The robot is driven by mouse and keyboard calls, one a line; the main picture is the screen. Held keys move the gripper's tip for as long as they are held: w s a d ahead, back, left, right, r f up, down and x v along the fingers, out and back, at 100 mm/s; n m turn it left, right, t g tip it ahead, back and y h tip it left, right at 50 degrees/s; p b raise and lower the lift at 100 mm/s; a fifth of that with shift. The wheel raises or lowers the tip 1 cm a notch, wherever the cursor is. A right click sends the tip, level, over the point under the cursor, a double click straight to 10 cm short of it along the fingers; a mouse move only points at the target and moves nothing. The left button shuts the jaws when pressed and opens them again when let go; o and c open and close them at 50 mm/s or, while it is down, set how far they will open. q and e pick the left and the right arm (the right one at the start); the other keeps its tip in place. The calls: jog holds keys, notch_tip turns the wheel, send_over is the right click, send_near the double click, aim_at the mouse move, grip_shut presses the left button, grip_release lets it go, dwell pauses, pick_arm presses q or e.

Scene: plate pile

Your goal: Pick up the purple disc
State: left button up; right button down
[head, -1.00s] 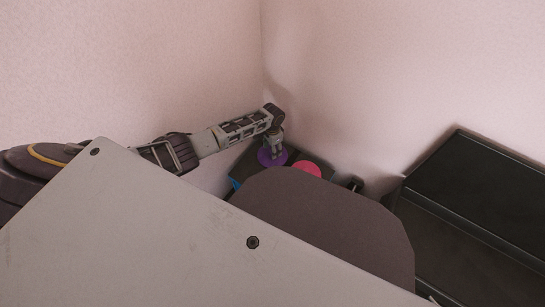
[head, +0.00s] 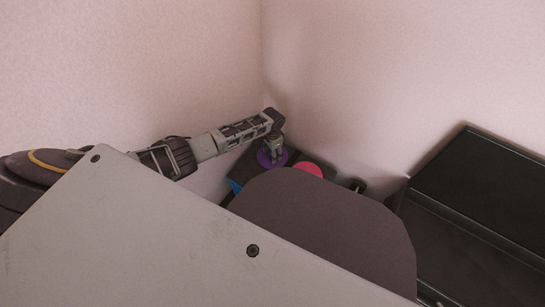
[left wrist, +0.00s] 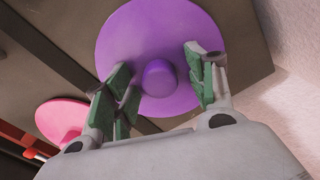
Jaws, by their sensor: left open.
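The purple disc (left wrist: 148,28) has a round knob (left wrist: 157,78) at its centre and lies on a dark surface in the left wrist view. In the head view the purple disc (head: 264,158) shows in the corner, partly covered by my left gripper (head: 273,154). In the left wrist view my left gripper (left wrist: 160,92) is open, with its green-padded fingers apart on either side of the knob. I cannot tell whether the pads touch the disc. My right gripper is not in view.
A pink disc (head: 308,169) lies right of the purple one, also visible in the left wrist view (left wrist: 60,118). A blue piece (head: 235,186) shows at the left edge. Walls close in behind. A black piece of furniture (head: 482,190) stands at the right.

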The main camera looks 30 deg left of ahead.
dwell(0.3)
pick_arm(q)
jog(key=c, duration=1.2)
jog(key=shift+r, duration=0.15)
